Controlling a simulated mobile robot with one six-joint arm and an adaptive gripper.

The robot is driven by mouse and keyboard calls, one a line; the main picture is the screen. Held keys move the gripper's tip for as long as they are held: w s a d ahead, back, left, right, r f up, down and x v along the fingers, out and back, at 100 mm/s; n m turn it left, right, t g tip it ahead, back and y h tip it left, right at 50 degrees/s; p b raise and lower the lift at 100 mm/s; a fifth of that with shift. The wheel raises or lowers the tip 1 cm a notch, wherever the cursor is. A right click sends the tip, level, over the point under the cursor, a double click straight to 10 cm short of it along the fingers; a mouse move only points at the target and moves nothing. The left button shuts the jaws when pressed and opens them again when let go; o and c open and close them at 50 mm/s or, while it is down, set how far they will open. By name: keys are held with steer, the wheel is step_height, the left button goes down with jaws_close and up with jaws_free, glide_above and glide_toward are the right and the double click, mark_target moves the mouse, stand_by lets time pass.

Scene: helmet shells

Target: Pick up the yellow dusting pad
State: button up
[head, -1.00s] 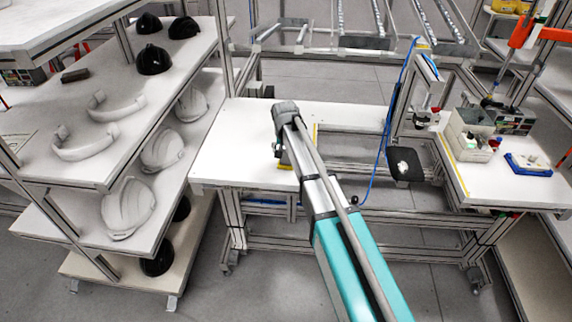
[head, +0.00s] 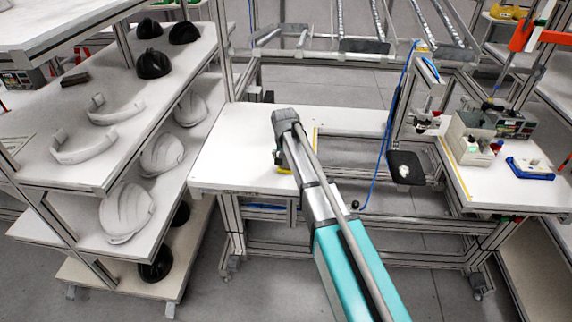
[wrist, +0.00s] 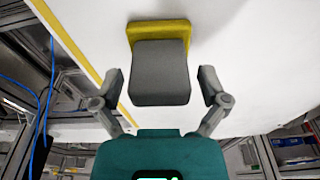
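The yellow dusting pad (wrist: 158,28) lies on the white table, with a grey block-shaped handle (wrist: 160,75) on it pointing toward my gripper. In the head view only a small yellow edge of the pad (head: 284,171) shows; my arm hides the rest. My gripper (wrist: 161,78) is open, with one finger on each side of the grey handle. A gap shows between the handle and each finger, so neither appears to touch it.
The white table (head: 235,150) is otherwise bare around the pad. A shelf rack (head: 95,180) with helmet shells stands at left. A blue cable (head: 383,150) hangs right of my arm. A side bench at right holds a grey box (head: 468,135) and a blue tray (head: 530,168).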

steer(key=c, duration=0.9)
steer(key=shift+r, duration=0.15)
step_height(320, 180, up, 3)
steer(key=p, duration=0.3)
steer(key=s+d+r+p, duration=0.8)
steer(key=s+r+p, duration=0.1)
steer(key=s+p, duration=0.1)
steer(key=shift+s+d+r, duration=0.15)
steer(key=shift+s+r, duration=0.2)
steer(key=shift+s, duration=0.3)
steer(key=o, duration=0.5)
steer(key=c, duration=0.3)
steer(key=shift+c, duration=0.2)
